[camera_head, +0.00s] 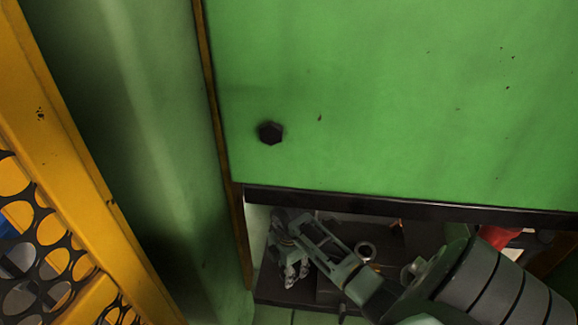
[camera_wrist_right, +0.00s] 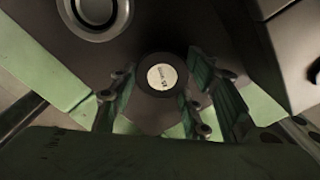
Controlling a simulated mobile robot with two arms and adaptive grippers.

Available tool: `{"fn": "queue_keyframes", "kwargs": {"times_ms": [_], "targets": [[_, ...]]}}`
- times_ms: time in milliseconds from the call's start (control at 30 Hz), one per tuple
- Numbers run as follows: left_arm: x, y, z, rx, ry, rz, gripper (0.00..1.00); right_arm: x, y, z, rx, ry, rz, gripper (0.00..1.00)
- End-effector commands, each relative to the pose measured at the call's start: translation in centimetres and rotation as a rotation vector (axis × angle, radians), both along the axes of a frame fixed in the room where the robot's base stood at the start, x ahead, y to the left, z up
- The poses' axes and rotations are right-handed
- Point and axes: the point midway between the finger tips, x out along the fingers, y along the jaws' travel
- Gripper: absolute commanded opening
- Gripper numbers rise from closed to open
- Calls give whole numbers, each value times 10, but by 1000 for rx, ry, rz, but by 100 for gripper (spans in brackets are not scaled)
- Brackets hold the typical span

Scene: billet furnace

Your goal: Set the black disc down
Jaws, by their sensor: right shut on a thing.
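The black disc (camera_wrist_right: 145,88) with a round pale label shows in the right wrist view, between the fingers of my right gripper (camera_wrist_right: 158,98). My right gripper is shut on it. In the head view my right gripper (camera_head: 291,262) reaches in from the right, under the lower edge of the green panel, over a dark surface. The disc cannot be made out there. How far the disc is above the dark surface cannot be told. My left gripper is in neither view.
A large green panel (camera_head: 400,100) with a dark edge hangs over the arm. A metal ring (camera_head: 366,251) lies right of the gripper. A red object (camera_head: 497,236) is farther right. A yellow frame with mesh (camera_head: 75,170) stands at the left.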

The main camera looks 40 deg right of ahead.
Motion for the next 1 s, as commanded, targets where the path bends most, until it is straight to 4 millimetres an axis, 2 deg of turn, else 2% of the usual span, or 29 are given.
{"fn": "queue_keyframes", "kwargs": {"times_ms": [100,133,333,600,733,867,1000], "targets": [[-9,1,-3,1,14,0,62,1,0,-3,-1,-1,0,5],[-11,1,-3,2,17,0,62,0,0,-3,-1,0,0,44],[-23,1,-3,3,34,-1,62,0,0,-3,0,0,0,62],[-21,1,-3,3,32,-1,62,0,0,-2,0,0,0,62],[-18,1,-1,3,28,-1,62,1,0,4,0,-2,0,62],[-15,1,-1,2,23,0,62,1,-1,23,-4,-5,1,62],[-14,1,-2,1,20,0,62,1,-1,54,-4,-5,3,62]]}}
